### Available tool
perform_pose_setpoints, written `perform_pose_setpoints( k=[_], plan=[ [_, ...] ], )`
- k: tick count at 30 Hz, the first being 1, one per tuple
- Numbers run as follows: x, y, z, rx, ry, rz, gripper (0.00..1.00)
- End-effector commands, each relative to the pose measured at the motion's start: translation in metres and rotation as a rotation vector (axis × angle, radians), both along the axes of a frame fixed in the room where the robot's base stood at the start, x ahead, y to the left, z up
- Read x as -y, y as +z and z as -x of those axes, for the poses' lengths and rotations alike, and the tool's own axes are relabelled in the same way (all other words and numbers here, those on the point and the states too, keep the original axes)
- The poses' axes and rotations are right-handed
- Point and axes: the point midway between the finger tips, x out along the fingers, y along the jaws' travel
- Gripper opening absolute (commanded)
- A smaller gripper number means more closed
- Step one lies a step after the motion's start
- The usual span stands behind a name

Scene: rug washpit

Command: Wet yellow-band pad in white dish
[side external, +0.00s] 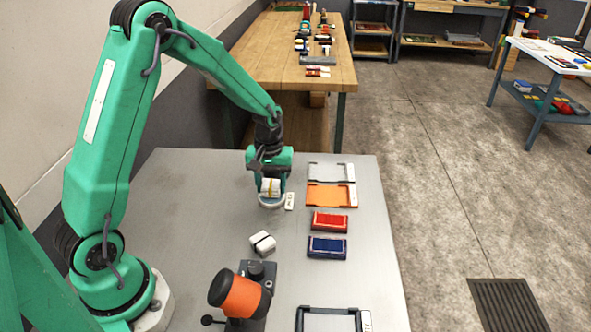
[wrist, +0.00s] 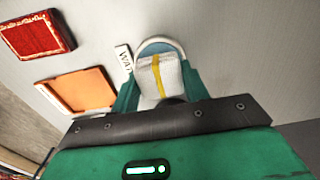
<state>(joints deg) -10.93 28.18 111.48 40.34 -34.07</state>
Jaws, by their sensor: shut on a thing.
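The yellow-band pad (side external: 265,187), a small white block with a yellow stripe, is between the fingers of my gripper (side external: 270,185), which is shut on it. The wrist view shows the same pad (wrist: 150,82) between the green fingers. The white dish (side external: 270,204) is directly below the pad in the side view. In the wrist view the round dish (wrist: 147,43) shows behind the pad, with blue inside its rim. The pad overlaps the dish in both views; I cannot tell whether it touches the blue surface.
A small lettered card (side external: 289,201) lies beside the dish. A white pad with a black band (side external: 262,243) lies nearer the front. Orange (side external: 312,196) and grey (side external: 312,172) frames, red (side external: 329,222) and blue (side external: 327,246) blocks lie right. An orange-wrapped device (side external: 240,293) stands in front.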

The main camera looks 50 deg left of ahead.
Motion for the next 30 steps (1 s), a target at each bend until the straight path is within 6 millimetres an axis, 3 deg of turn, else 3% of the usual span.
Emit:
perform_pose_setpoints(
  k=[30],
  plan=[
    [0.0, -0.0087, 0.0, 0.0, 0.0, 0.0, 0.27]
  ],
)
